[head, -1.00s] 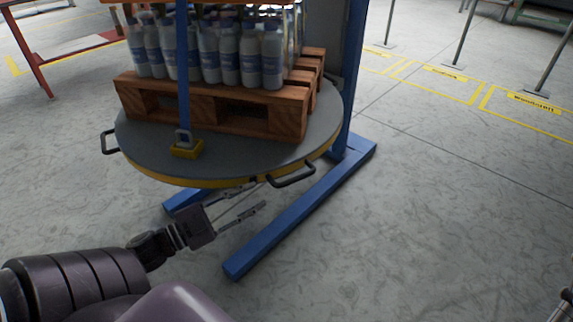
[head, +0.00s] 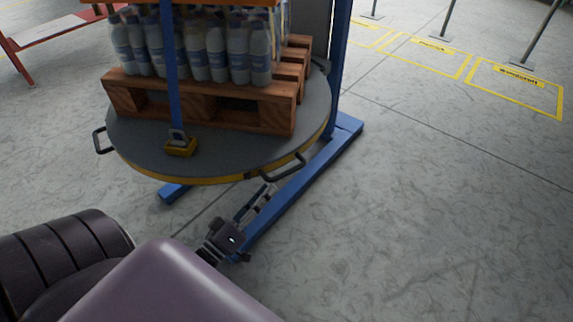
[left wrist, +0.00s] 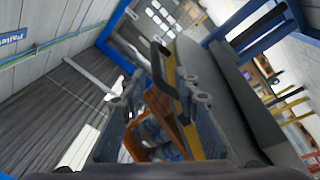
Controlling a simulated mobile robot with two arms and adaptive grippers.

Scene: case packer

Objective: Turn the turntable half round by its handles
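The round grey turntable (head: 225,160) with a yellow rim carries a wooden pallet (head: 195,104) of bottles. A black handle (head: 283,168) sticks out at its front right; another handle (head: 101,140) is at its left edge. My left gripper (head: 266,190) is just below and in front of the front-right handle, fingers pointing up toward it. In the left wrist view, the gripper (left wrist: 157,88) is open, with the black handle (left wrist: 157,62) ahead, between the lines of the fingers. I cannot see contact. My right gripper is not in view.
Blue floor beams (head: 300,185) run under the turntable, and a blue post (head: 341,70) stands behind it. A blue strap (head: 169,70) with a yellow buckle (head: 180,147) hangs at the load's front.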

